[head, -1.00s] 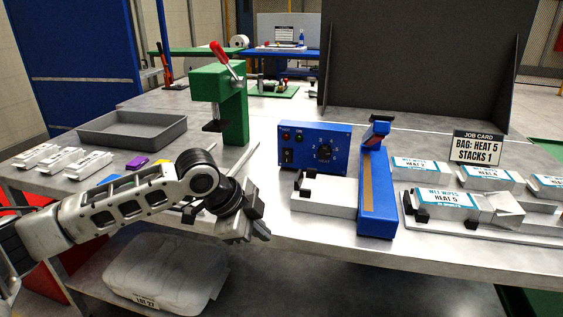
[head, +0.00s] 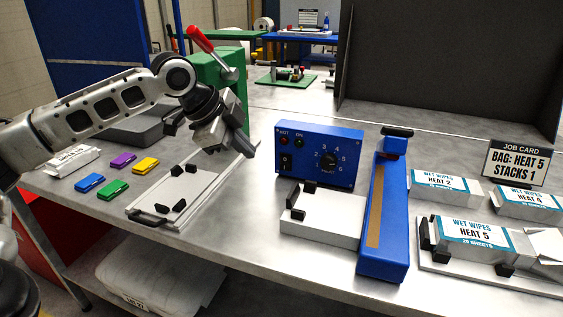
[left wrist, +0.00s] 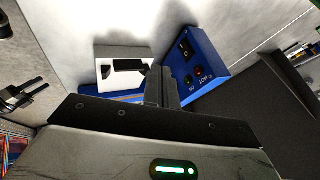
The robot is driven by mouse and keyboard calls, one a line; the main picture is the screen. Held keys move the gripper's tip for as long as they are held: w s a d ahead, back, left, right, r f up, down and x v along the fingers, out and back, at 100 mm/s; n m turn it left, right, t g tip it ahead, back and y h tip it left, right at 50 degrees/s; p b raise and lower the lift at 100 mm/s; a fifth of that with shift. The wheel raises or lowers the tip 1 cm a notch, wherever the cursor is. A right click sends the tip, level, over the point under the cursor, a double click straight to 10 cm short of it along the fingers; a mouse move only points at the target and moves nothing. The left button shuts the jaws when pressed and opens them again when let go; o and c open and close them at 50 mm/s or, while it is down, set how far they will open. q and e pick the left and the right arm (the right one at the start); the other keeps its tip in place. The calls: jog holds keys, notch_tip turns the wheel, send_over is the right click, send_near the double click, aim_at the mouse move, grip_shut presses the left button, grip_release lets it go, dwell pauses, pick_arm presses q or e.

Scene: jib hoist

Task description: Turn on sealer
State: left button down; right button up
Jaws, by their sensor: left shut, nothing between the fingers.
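The sealer's blue control box (head: 319,155) stands mid-table in the head view. Its face has a black rocker switch (head: 286,163), two small lamps labelled HOT and ON, and a numbered dial (head: 328,160). The blue sealer arm (head: 385,215) and a white block (head: 322,215) are beside it. My left gripper (head: 243,152) is shut and empty, in the air left of the box, apart from it. The left wrist view shows the box (left wrist: 209,66) and rocker switch (left wrist: 186,46) beyond the fingers (left wrist: 160,88). My right gripper is not in view.
A white fixture plate (head: 185,192) lies below my left gripper. The green press (head: 212,75) with its red lever is behind my left arm. Colored clips (head: 114,189) lie at left. Wet wipes packs (head: 470,240) and a job card (head: 516,162) are at right.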

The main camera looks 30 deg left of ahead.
aim_at(285, 163)
pick_arm(q)
jog(key=x, duration=0.9)
jog(key=shift+w+d+f, duration=0.15)
jog(key=shift+f, duration=0.15)
jog(key=shift+w+a+f, duration=0.1)
jog(key=shift+w, duration=0.5)
jog(key=shift+w+a+f, duration=0.1)
jog(key=shift+w+f, duration=0.05)
jog(key=shift+w, duration=0.5)
jog(key=shift+w+a+f, duration=0.1)
jog(key=shift+w+a, duration=0.05)
jog(key=shift+w, duration=0.25)
jog(key=shift+w+a+f, duration=0.1)
jog(key=shift+w, duration=0.3)
